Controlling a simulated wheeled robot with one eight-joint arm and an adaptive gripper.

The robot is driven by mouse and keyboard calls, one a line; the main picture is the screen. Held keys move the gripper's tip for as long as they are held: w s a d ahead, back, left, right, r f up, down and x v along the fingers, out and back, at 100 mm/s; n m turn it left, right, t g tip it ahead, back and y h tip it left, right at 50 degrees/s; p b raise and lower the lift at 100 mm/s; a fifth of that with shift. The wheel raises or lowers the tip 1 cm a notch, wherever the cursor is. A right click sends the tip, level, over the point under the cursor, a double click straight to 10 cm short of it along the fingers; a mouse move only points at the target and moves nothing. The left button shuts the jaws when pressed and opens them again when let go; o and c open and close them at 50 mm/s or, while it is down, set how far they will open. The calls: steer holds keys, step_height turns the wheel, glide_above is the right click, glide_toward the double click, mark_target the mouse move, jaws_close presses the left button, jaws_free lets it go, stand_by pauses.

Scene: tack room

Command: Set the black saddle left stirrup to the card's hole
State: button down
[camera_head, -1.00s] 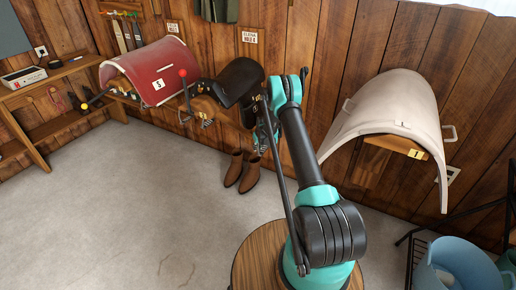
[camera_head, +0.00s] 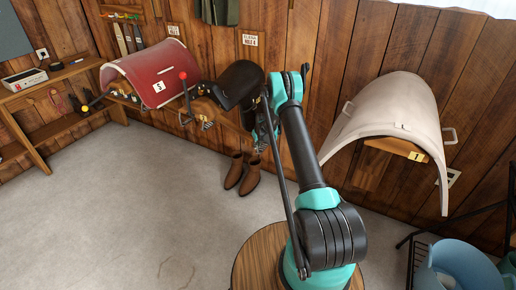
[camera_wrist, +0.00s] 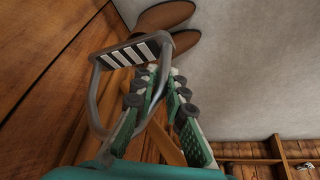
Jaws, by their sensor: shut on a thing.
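The black saddle (camera_head: 240,83) sits on a wall rack left of my arm in the head view. A card (camera_head: 250,39) hangs above it; its lower line seems to read "HOLE 4", but the print is small. My gripper (camera_wrist: 161,88) is shut on one side bar of a grey metal stirrup (camera_wrist: 97,98) with a ridged tread, in the wrist view. In the head view the gripper is beside the saddle's right side, partly hidden behind my arm. Another stirrup (camera_head: 207,124) hangs at the saddle's left. The strap holes cannot be made out.
Brown boots (camera_head: 235,171) stand on the floor below the black saddle. A red saddle-shaped cover (camera_head: 150,65) tagged 5 is at left, a cream one (camera_head: 390,105) tagged 1 at right. A blue tub (camera_head: 460,262) is at lower right.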

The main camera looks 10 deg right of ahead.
steer(key=shift+a, duration=0.15)
steer(key=c, duration=1.6)
jaws_free()
steer(key=shift+r, duration=0.1)
steer(key=shift+s+r, duration=0.15)
steer(key=shift+r, duration=0.1)
steer(key=v, duration=1.1)
steer(key=shift+s+r, duration=0.1)
